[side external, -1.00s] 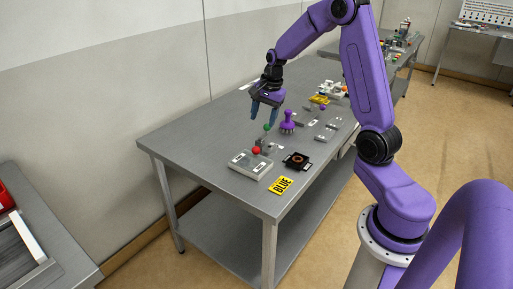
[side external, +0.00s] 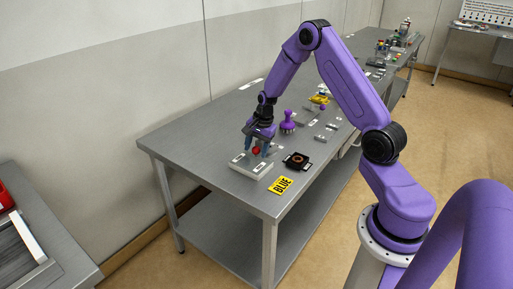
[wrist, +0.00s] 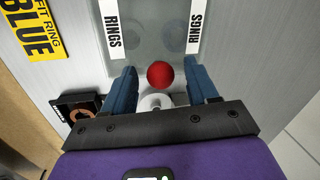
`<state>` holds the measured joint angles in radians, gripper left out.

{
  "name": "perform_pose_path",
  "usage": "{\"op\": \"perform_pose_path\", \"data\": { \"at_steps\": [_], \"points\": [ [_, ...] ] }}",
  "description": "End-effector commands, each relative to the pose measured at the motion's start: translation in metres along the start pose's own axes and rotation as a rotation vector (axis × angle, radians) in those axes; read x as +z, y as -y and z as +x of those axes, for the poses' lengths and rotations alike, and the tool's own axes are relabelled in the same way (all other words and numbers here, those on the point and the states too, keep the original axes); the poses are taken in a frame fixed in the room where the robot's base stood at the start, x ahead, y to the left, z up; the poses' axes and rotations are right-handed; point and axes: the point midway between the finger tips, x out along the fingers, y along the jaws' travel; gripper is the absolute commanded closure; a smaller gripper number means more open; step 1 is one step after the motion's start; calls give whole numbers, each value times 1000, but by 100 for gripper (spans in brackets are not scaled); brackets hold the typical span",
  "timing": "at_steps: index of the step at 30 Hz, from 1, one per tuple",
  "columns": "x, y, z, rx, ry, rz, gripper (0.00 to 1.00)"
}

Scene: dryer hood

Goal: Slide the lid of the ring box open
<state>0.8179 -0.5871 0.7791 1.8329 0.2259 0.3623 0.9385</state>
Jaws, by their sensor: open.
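The ring box (side external: 250,166) is a low grey box near the table's front left end. In the wrist view its lid (wrist: 152,48) looks translucent, with dark round shapes dimly visible beneath and a white "RINGS" label on each side. A red ball-shaped knob (wrist: 160,74) sits at the lid's near edge; it also shows in the side view (side external: 256,150). My gripper (wrist: 163,80) points down over the box, open, its two blue fingers on either side of the red knob. A gap shows between the knob and each finger. Whether the lid is shifted is unclear.
A dark square holder with a copper-coloured ring (side external: 297,160) sits right of the box. A yellow "BLUE" sign (side external: 282,185) lies at the table's front edge. A purple knobbed object (side external: 288,122) stands behind, with several grey fixtures beyond. The table's left end (side external: 190,150) is clear.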

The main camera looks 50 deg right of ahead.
Motion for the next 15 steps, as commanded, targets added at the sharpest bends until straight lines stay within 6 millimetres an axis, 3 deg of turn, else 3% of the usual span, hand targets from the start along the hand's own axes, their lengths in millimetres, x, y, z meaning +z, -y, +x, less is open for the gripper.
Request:
{"op": "perform_pose_path", "data": {
  "at_steps": [8, 13, 15],
  "points": [
    [0, 0, 0, -1, 0, 0, 45],
    [0, 0, 0, -1, 0, 0, 100],
    [0, 0, 0, -1, 0, 0, 100]
  ]
}}
